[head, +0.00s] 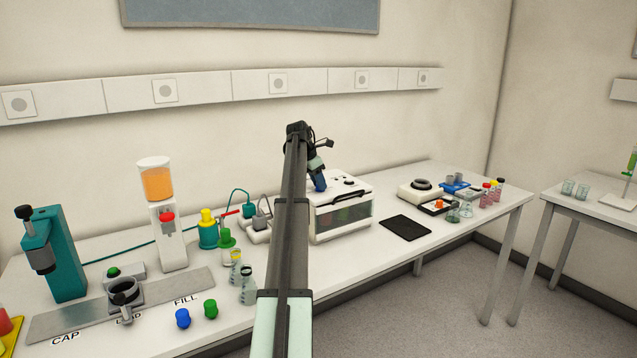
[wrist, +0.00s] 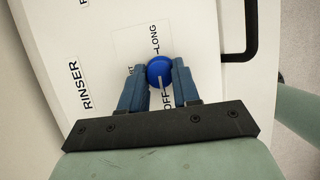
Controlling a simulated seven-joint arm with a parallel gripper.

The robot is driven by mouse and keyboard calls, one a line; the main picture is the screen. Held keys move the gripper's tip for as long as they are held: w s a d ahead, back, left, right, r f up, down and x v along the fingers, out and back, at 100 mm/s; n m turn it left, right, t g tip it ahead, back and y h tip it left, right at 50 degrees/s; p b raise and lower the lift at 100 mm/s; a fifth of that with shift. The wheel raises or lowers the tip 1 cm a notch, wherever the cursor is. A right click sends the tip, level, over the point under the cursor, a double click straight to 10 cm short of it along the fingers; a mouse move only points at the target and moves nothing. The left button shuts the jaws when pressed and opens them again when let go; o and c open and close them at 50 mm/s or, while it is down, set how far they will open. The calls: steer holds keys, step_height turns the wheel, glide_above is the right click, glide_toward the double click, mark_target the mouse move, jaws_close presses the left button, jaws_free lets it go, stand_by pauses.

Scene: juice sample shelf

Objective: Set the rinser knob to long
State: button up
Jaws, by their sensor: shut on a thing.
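The rinser (head: 358,190) is a white box with a dark see-through front, on the bench behind my arm. Its label RINSER (wrist: 93,86) shows in the wrist view. The round blue knob (wrist: 160,70) sits on its top panel. A pale line on the knob points towards the OFF label (wrist: 167,101), down in the picture. The LONG label (wrist: 154,39) is on the opposite side. Another label is mostly hidden by the left finger; "RT" shows. My gripper (wrist: 160,75) is shut on the knob, one blue finger on each side. In the head view it (head: 318,182) is above the rinser's top.
A black handle (wrist: 240,35) stands out beside the panel in the wrist view. On the bench, a grey connected unit (head: 258,222) is left of the rinser. A black mat (head: 405,228) and a white scale-like device (head: 421,190) are to its right.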

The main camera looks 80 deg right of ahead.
steer(key=m, duration=0.2)
steer(key=m+g+y, duration=0.1)
steer(key=m, duration=0.1)
steer(key=shift+w+d+m+y, duration=0.2)
steer(key=shift+m+y, duration=0.1)
steer(key=shift+m, duration=0.1)
steer(key=m+y, duration=0.1)
steer(key=m, duration=0.2)
steer(key=m+y, duration=0.1)
steer(key=m, duration=0.1)
steer(key=shift+s+d+r+m, duration=0.1)
steer(key=shift+m, duration=0.3)
steer(key=o, duration=1.1)
steer(key=shift+c, duration=0.2)
